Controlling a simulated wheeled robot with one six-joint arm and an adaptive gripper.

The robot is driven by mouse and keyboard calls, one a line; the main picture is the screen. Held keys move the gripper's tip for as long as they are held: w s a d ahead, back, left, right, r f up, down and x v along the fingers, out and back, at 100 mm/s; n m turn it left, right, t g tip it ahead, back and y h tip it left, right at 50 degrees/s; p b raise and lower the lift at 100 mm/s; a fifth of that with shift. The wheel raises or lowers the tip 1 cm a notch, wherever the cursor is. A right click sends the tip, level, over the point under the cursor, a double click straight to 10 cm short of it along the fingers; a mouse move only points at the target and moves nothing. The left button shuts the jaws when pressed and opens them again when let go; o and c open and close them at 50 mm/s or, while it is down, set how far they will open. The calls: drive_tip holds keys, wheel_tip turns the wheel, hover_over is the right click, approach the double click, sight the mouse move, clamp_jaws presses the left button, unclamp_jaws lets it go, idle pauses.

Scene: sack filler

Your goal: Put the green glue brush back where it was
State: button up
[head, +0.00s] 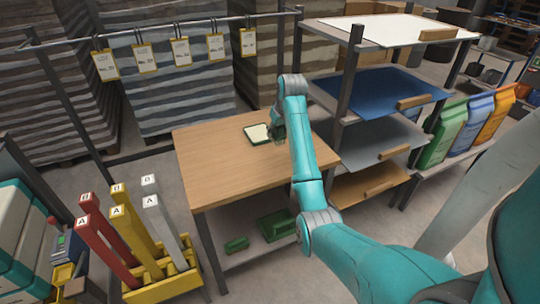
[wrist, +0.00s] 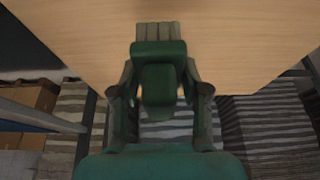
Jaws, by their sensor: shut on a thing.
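My gripper (wrist: 160,95) is shut on the green glue brush (wrist: 158,72). In the wrist view its dark green body sits between the fingers, and its pale ridged end (wrist: 158,31) points toward the wooden table top. In the head view my gripper (head: 278,135) is over the table's back right part, just right of a small green tray (head: 250,143) with a pale inside. The brush is hard to make out there, and I cannot tell whether it touches the table or the tray.
The wooden table (head: 215,165) is otherwise clear. Its lower shelf holds a green tray (head: 277,226) and a small green block (head: 236,244). A rack with coloured shelves (head: 380,92) stands close on the right. Tagged rail (head: 160,35) runs behind; coloured posts in a yellow stand (head: 165,285) are front left.

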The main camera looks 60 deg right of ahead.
sight(282, 138)
wheel_tip(282, 138, down, 10)
drive_tip(key=shift+r, duration=0.25)
idle(0.4)
drive_tip(key=o, duration=1)
drive_tip(key=shift+f, duration=0.1)
drive_tip(key=v, duration=1.2)
